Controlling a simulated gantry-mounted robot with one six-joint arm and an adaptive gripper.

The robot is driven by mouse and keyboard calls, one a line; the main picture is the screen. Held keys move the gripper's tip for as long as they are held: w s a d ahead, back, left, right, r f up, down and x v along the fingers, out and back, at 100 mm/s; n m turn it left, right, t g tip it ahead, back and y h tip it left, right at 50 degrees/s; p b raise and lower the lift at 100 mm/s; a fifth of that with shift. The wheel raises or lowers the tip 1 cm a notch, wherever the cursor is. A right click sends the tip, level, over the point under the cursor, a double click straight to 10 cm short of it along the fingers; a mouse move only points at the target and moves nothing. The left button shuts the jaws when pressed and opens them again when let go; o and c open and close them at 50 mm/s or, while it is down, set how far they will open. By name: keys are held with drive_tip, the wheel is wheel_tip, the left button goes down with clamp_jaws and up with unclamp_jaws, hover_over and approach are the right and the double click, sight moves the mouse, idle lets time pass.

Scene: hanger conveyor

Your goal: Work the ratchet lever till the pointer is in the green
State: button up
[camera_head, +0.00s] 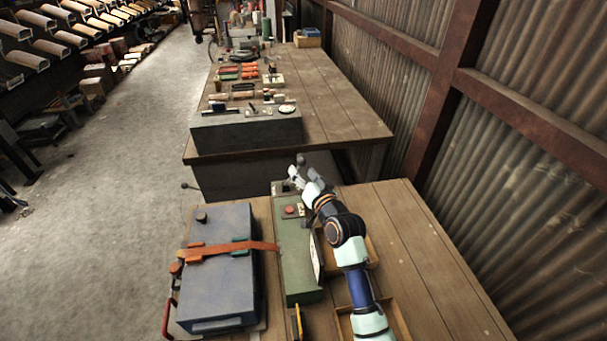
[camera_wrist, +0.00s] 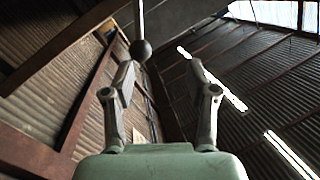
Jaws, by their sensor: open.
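My gripper (camera_head: 297,175) is over the far end of a green box (camera_head: 303,277) in the head view. In the wrist view its two fingers (camera_wrist: 160,66) are spread open with nothing held between them. A dark ball knob (camera_wrist: 140,49) on a thin pale rod (camera_wrist: 139,18), apparently the ratchet lever, shows close to the left fingertip. I cannot tell whether they touch. A white plate (camera_head: 317,258) on the box's right side is seen nearly edge-on and partly hidden by my arm. I cannot make out a pointer or a green zone.
A blue-grey case (camera_head: 218,285) with an orange strap (camera_head: 255,246) lies left of the green box. Wooden bench top (camera_head: 425,265) is bare to the right, before a corrugated wall (camera_head: 540,140). A second bench (camera_head: 340,105) behind holds tools and a grey block (camera_head: 245,132).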

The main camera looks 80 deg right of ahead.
idle(0.5)
drive_tip(key=w+a+r+n+t+y+p, duration=0.2)
drive_tip(key=w+a+r, duration=0.2)
drive_tip(key=w+a, duration=0.4)
drive_tip(key=w+a+r+n+t+y+p, duration=0.15)
drive_tip(key=w+a+r, duration=0.25)
drive_tip(key=w+a, duration=0.4)
drive_tip(key=w+a+f+n+t+y, duration=0.15)
drive_tip(key=w+a+n+y, duration=0.3)
drive_tip(key=a, duration=0.75)
drive_tip(key=s+a+n+y, duration=0.1)
drive_tip(key=a+n+y, duration=0.3)
drive_tip(key=a, duration=1.2)
drive_tip(key=s+a+n+y, duration=0.25)
drive_tip(key=a+n, duration=0.25)
drive_tip(key=a, duration=1.2)
wheel_tip(320, 180, up, 37)
drive_tip(key=p, duration=3.7)
drive_tip(key=shift+w+d+r+g+p, duration=0.2)
drive_tip(key=shift+w+g+p, duration=0.15)
drive_tip(key=shift+w+g, duration=0.1)
